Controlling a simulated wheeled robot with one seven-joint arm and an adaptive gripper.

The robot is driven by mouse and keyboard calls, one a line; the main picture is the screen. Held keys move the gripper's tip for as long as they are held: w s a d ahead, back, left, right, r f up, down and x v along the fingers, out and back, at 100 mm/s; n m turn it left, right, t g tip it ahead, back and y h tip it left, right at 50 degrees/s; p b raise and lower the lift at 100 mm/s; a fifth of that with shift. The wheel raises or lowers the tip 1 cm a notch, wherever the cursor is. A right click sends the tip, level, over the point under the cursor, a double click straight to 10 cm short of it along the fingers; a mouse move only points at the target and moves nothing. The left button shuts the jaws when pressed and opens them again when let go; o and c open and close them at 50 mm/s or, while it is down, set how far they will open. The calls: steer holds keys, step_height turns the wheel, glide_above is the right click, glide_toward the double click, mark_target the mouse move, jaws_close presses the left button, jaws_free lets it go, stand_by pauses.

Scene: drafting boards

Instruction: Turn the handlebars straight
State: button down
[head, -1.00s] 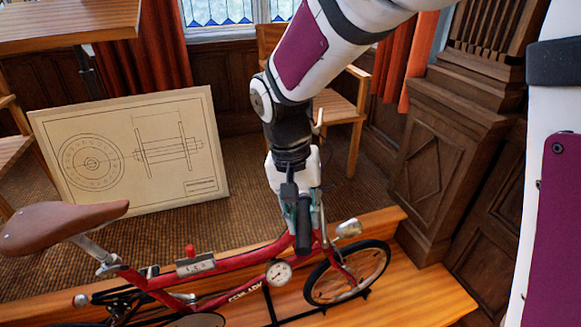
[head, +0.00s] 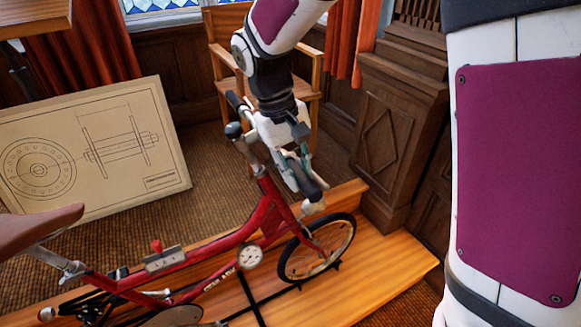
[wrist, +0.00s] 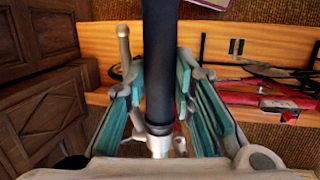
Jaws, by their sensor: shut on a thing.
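A red bicycle (head: 215,248) stands on a wooden platform. Its handlebars run from a black grip (head: 238,103) at upper left to another black grip (head: 307,184) at lower right, partly hidden by my gripper. The front wheel (head: 318,262) is below, pointing right. My gripper (head: 296,166) reaches down from above and is shut on the handlebar near the lower-right grip. In the wrist view, the dark handlebar grip (wrist: 159,70) runs upright in the picture between the teal finger pads, with a bright metal bar at its lower end.
The wooden platform (head: 385,270) has bare room right of the wheel. A drawing board (head: 75,205) leans at left. A wooden chair (head: 225,85) stands behind my arm. A dark carved wood pedestal (head: 395,125) stands behind the platform at right.

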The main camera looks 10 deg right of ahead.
steer(key=shift+r, duration=0.1)
steer(key=c, duration=1.3)
jaws_free()
steer(key=shift+c, duration=0.2)
steer(key=v, duration=1.2)
steer(key=shift+a, duration=0.1)
steer(key=s+d+m+t+y, duration=0.1)
steer(key=s+d+t, duration=0.2)
steer(key=s, duration=0.6)
steer(key=s+d+m+t+y, duration=0.1)
steer(key=s+d+m+t, duration=0.1)
steer(key=s+d+t, duration=0.2)
steer(key=s+d, duration=0.3)
steer(key=s, duration=0.3)
steer(key=shift+r+y, duration=0.2)
steer(key=shift+y, duration=0.1)
